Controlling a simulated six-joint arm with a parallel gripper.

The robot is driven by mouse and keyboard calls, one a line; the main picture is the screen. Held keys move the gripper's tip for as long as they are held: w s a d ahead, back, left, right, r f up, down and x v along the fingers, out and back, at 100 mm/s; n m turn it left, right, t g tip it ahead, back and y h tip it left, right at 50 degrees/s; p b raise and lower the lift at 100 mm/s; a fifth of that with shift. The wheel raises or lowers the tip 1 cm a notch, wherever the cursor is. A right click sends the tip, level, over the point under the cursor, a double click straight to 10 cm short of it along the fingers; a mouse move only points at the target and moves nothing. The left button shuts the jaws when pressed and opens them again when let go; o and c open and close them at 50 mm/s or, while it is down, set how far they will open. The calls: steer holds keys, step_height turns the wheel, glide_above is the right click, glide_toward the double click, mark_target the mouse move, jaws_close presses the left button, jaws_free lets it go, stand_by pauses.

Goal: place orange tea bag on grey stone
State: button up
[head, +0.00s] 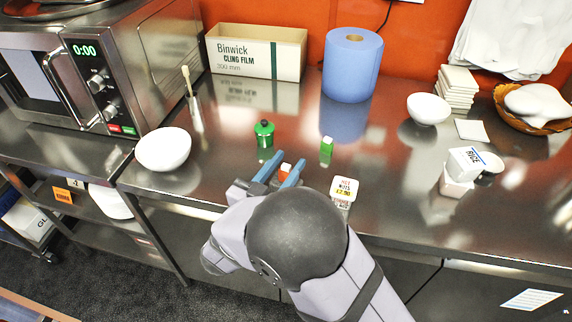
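A small orange block with a white top (285,170), likely the orange tea bag, shows on the steel counter near its front edge. My gripper (291,158) reaches over the counter from the front, its two blue fingers apart. The orange block shows between the fingers, with a narrow gap seeming to remain at its sides. My wrist and arm cover the counter edge just in front of it. I cannot make out a grey stone; it may be hidden behind my arm.
A green block with a white top (326,150) and a green lidded pot (264,133) stand close beyond the gripper. A white-and-yellow labelled tub (343,191) is just right. A white bowl (163,149) is left. A blue roll (352,65) stands behind.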

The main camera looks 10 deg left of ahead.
steer(key=b+v, duration=0.2)
steer(key=v, duration=1)
steer(key=shift+a, duration=0.1)
